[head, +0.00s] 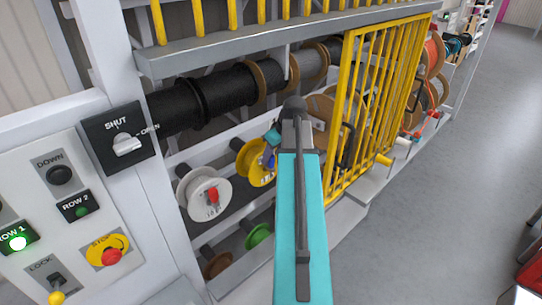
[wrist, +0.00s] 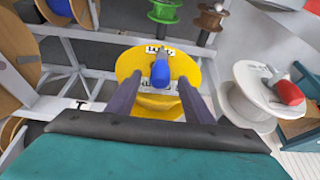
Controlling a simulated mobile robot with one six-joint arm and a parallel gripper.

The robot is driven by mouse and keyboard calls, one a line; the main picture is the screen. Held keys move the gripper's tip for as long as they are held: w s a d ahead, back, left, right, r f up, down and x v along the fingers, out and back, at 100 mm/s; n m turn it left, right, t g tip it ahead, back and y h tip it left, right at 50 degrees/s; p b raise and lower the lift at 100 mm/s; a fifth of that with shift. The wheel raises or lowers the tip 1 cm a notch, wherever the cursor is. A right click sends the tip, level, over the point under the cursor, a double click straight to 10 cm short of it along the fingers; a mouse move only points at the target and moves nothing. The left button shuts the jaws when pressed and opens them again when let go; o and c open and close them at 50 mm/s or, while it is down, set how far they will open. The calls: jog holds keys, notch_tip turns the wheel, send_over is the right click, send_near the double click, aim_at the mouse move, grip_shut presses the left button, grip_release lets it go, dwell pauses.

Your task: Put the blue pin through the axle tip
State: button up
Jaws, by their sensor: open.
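The blue pin (wrist: 160,73) shows in the wrist view at the middle of the yellow reel's (wrist: 181,68) face, with a small grey part at its upper end. In the head view the pin (head: 268,157) is a small blue patch beside my arm on the yellow reel (head: 251,169). The axle tip cannot be made out clearly; the pin seems to sit at it. My gripper (wrist: 159,80) is open, its two dark fingers on either side of the pin with gaps showing. In the head view my arm hides most of the gripper.
A white reel (head: 203,203) with a red pin (head: 212,195) is beside the yellow one. A green reel (head: 259,236) and brown reel (head: 216,264) are below. The yellow barred gate (head: 370,110) stands right of my arm.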

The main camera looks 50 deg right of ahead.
jog(key=shift+s+r, duration=0.1)
jog(key=shift+r, duration=0.05)
jog(key=b+v, duration=0.4)
jog(key=v, duration=0.9)
jog(key=shift+r, duration=0.25)
dwell(1.1)
